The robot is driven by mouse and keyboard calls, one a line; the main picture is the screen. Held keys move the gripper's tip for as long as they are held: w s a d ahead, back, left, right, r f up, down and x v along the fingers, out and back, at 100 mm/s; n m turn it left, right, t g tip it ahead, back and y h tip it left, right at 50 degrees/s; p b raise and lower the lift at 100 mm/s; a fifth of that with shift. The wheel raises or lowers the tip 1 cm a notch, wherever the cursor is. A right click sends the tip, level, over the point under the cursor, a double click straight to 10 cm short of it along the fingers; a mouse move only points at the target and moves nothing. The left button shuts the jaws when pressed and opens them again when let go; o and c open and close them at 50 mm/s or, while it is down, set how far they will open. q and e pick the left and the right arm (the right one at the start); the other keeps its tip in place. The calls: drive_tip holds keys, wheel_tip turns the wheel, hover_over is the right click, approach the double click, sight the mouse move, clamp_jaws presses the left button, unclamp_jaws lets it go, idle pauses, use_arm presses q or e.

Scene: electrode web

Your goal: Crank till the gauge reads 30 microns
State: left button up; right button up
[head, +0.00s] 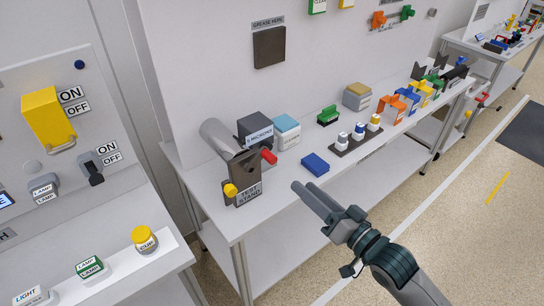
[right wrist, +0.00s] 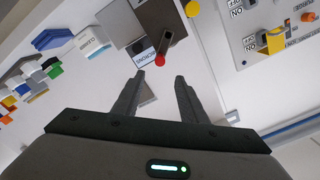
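The test stand (head: 243,172) is a dark bracket on the long white bench, with a yellow knob (head: 230,190) on its near side. The crank's red handle (head: 269,156) sticks out at its right; it also shows in the right wrist view (right wrist: 160,60) on a dark arm. The gauge (head: 256,127) is a dark box behind the stand, labelled MICRONS; its number is too small to read surely. My right gripper (head: 303,187) is open and empty, in front of the bench edge and apart from the handle. In the right wrist view the handle lies beyond the fingertips (right wrist: 161,76). My left gripper is out of view.
A blue block (head: 315,165) lies on the bench near my right gripper. A cleaner box (head: 286,132) stands beside the gauge, and small bottles (head: 358,131) stand farther right. A switch panel (head: 60,130) and lower shelf with a yellow-lidded cup (head: 145,240) are at left.

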sight(274, 161)
drive_tip(key=p+x, duration=0.3)
drive_tip(key=x, duration=1)
drive_tip(key=shift+r, duration=0.1)
drive_tip(key=shift+p+x, duration=0.35)
drive_tip(key=shift+x, duration=0.4)
clamp_jaws()
